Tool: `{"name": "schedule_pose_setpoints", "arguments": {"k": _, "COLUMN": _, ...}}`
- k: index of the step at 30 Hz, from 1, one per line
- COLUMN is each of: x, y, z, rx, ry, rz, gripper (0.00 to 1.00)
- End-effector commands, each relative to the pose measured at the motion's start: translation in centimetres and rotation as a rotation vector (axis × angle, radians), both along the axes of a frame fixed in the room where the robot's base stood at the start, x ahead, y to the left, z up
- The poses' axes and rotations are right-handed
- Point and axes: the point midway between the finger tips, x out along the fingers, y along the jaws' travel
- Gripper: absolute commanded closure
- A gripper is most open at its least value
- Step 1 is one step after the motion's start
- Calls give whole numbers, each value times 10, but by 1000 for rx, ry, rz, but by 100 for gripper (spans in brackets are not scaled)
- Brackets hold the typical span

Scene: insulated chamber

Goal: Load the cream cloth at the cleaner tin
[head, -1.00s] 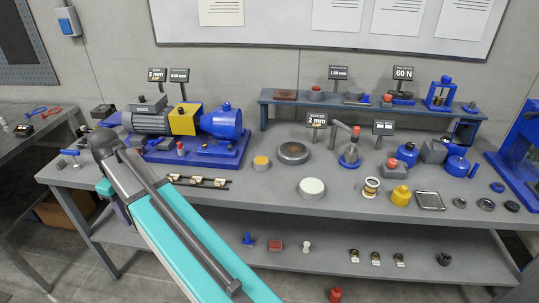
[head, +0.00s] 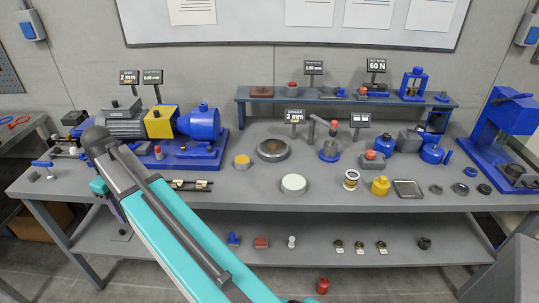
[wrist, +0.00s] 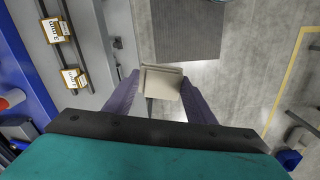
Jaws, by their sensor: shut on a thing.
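My gripper (wrist: 160,84) has purple fingers shut on a folded cream cloth (wrist: 161,82), seen in the wrist view. The cloth is held out in front of the bench edge, over the floor. In the head view the gripper (head: 112,206) is mostly hidden beside my arm, and the cloth cannot be made out. Several round tins stand on the bench: one with a yellow top (head: 242,161), one with a white top (head: 293,184) and a wide dark one (head: 272,149). I cannot tell which is the cleaner tin.
The grey bench (head: 330,198) holds a blue pump unit (head: 198,125), a raised shelf (head: 340,104) and a blue press (head: 500,130). A rail with tagged pieces (wrist: 66,55) lies left of my gripper in the wrist view. A red object (head: 322,286) is on the floor.

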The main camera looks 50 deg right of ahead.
Motion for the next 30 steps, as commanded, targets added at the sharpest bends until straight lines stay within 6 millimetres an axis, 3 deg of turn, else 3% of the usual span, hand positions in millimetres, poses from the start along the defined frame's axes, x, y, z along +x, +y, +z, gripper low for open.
{"name": "schedule_pose_setpoints", "arguments": {"k": 6, "x": -15, "y": -67, "z": 11, "rx": 1, "ry": 1, "rz": -146, "gripper": 68}}
{"name": "schedule_pose_setpoints", "arguments": {"k": 17, "x": -51, "y": -169, "z": 21, "rx": 1, "ry": 0, "rz": -382, "gripper": 68}}
{"name": "schedule_pose_setpoints", "arguments": {"k": 30, "x": -120, "y": -281, "z": 35, "rx": 0, "ry": 0, "rz": -671, "gripper": 68}}
